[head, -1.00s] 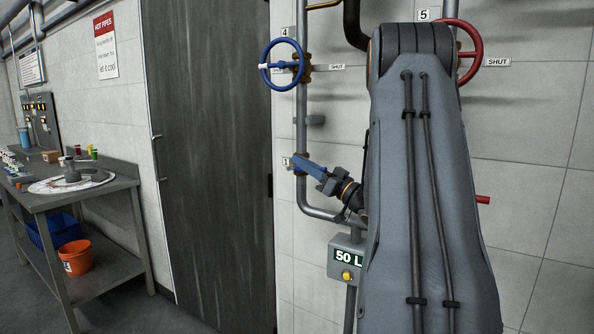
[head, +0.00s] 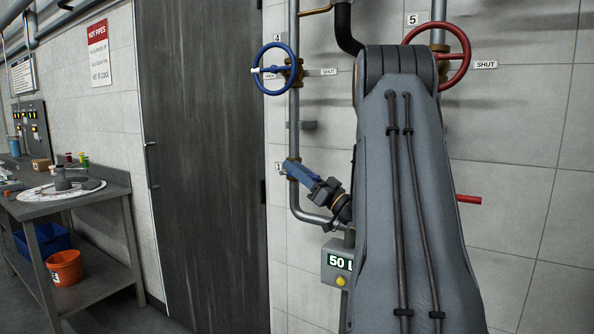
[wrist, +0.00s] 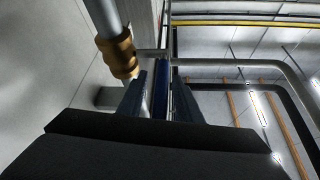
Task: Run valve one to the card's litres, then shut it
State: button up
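Valve one has a blue lever (head: 300,173) beside the label "1" (head: 279,168), on a grey pipe. The lever slopes down to the right from the pipe. My gripper (head: 317,186) is at its lower right end. In the wrist view the blue lever (wrist: 160,92) runs between the two fingers of my gripper (wrist: 160,100), with the brass valve body (wrist: 118,55) to the left. I cannot tell whether the fingers press on the lever. A grey box (head: 339,262) below reads "50 L", with a yellow button; my arm covers part of its right side.
A blue handwheel (head: 275,69), labelled 4, is above, and a red handwheel (head: 437,57), labelled 5, is at the upper right, both beside "SHUT" tags. A red lever (head: 468,199) sticks out right of my arm. A workbench (head: 110,190) stands left of the dark door (head: 200,160).

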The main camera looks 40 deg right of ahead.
jog(key=shift+f, duration=0.1)
jog(key=b+v, duration=0.2)
jog(key=v, duration=0.5)
jog(key=shift+s, duration=0.4)
jog(key=shift+w+f, duration=0.1)
